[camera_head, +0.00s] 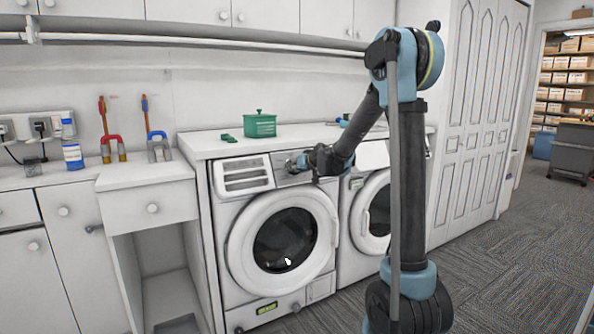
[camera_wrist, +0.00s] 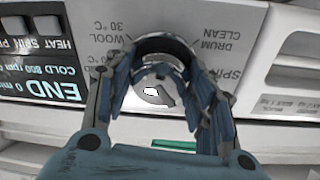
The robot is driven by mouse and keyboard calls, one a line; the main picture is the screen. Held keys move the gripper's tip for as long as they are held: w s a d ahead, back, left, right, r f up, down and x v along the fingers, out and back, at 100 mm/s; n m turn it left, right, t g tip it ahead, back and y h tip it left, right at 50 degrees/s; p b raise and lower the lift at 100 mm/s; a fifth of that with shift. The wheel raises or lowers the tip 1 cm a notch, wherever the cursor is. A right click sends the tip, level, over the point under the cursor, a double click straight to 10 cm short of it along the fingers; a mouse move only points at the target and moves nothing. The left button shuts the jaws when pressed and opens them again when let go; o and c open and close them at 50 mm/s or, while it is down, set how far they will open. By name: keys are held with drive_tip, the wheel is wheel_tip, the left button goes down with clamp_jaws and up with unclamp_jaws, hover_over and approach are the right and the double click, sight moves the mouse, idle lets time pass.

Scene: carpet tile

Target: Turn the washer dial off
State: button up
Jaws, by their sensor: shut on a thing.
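The left washer (camera_head: 262,262) is a white front-loader with a round door and a control panel along its top. My gripper (camera_head: 298,163) is at the right part of that panel, in front of the dial, which it mostly hides in the head view. In the wrist view the round metallic dial (camera_wrist: 160,72) sits between the fingers of my gripper (camera_wrist: 165,85), which are closed around it. Panel labels beside it read WOOL 30 °C, DRUM CLEAN and SPIN, upside down. A display (camera_wrist: 45,90) at the left reads END.
A second washer (camera_head: 375,215) stands close on the right. A green pot (camera_head: 259,124) with a lid is on the counter above. Horseshoe magnets (camera_head: 113,148) stand on the left counter. Carpet floor (camera_head: 510,260) is clear at the right.

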drive_tip(key=m, duration=0.7)
drive_tip(key=shift+h, duration=0.3)
idle(0.4)
drive_tip(key=o, duration=1.1)
drive_tip(key=shift+v, duration=6)
drive_tip(key=shift+d, duration=0.1)
